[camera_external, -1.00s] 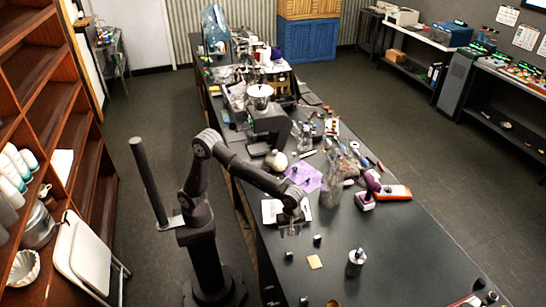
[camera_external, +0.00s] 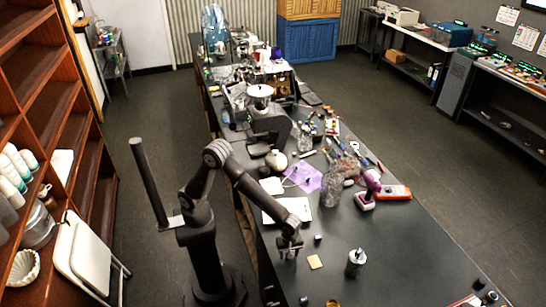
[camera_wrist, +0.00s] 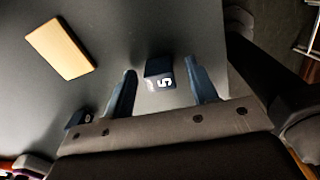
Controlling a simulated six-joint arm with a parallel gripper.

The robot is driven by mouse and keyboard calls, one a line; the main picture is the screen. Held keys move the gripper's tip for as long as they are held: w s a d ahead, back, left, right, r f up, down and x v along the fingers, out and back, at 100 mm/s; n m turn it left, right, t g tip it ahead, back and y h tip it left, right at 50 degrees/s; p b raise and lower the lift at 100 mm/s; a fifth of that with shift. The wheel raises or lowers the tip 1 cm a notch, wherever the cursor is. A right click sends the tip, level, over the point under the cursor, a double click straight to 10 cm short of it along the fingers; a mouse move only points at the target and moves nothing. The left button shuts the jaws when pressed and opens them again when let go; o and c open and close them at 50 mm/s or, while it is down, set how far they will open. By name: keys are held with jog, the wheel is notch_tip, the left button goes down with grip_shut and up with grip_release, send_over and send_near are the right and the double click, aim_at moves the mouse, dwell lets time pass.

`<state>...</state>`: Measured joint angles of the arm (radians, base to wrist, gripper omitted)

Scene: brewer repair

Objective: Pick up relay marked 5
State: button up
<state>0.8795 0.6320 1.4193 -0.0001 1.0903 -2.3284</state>
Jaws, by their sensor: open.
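The relay marked 5 (camera_wrist: 159,74) is a small dark blue block with a white 5, on the dark table. In the wrist view it lies between the fingertips of my open gripper (camera_wrist: 160,69), with a visible gap on each side. I cannot tell how far above the table the fingertips are. In the external view my gripper (camera_external: 289,250) points down over that spot and largely hides the relay.
A second small dark relay (camera_wrist: 78,119) with an unclear white mark lies nearby; it also shows in the external view (camera_external: 318,238). A flat tan piece (camera_wrist: 60,47) lies near the relays. A metal canister (camera_external: 355,263) stands to the right.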

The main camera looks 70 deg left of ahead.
jog(key=shift+f, duration=0.15)
jog(key=c, duration=1)
jog(key=shift+c, duration=0.2)
